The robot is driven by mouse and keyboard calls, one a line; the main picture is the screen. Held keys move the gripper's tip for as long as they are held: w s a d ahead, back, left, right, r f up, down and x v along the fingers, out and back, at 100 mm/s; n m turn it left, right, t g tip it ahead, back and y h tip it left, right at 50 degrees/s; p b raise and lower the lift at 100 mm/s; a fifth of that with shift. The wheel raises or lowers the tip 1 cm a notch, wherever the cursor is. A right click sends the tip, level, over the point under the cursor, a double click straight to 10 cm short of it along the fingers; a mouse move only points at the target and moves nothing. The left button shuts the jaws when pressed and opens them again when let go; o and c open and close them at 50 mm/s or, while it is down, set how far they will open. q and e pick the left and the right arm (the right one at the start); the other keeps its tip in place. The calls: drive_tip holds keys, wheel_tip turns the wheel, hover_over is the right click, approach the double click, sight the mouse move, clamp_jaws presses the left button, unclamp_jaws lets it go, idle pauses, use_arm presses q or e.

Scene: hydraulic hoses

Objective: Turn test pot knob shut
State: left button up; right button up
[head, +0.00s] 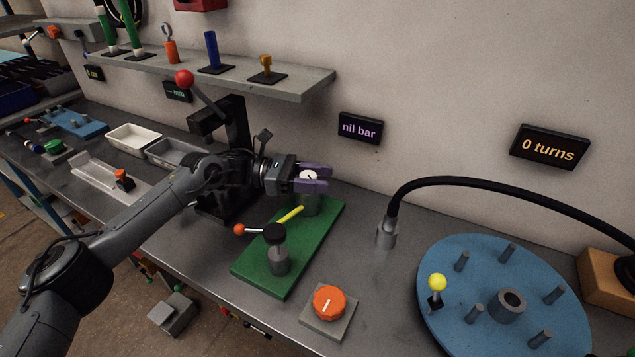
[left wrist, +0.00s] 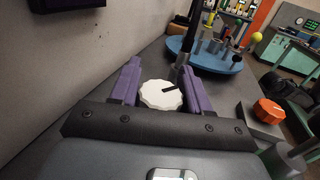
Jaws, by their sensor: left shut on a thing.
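A white scalloped knob (head: 307,175) with a dark pointer line sits on top of a grey cylindrical pot (head: 310,203) at the back of a green plate (head: 262,267). I take this to be the test pot knob. My left gripper (head: 322,179) has purple fingers, one on each side of the knob, and is shut on it. In the left wrist view the knob (left wrist: 161,95) lies between the two fingers, its pointer toward the upper right. The pot's upper part is partly hidden by the fingers. My right gripper is not in view.
An orange knob (head: 329,302) stands on a grey block in front. A black-capped post (head: 277,254) and an orange-tipped lever are on the green plate. A blue disc (head: 470,335) with pegs and a black hose (head: 500,184) are right. Wall displays read "nil bar" (head: 360,129) and "0 turns" (head: 548,148).

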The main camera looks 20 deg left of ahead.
use_arm(q)
drive_tip(key=o, duration=1)
drive_tip(key=shift+c, duration=0.2)
drive_tip(key=shift+a, duration=0.15)
drive_tip(key=shift+s+a+p, duration=0.2)
drive_tip(key=shift+a+p, duration=0.05)
drive_tip(key=shift+a, duration=0.95)
drive_tip(key=shift+s+a+p, duration=0.25)
drive_tip(key=shift+a, duration=0.95)
drive_tip(key=shift+s+a+p, duration=0.2)
drive_tip(key=shift+a+p, duration=0.05)
drive_tip(key=shift+a, duration=0.95)
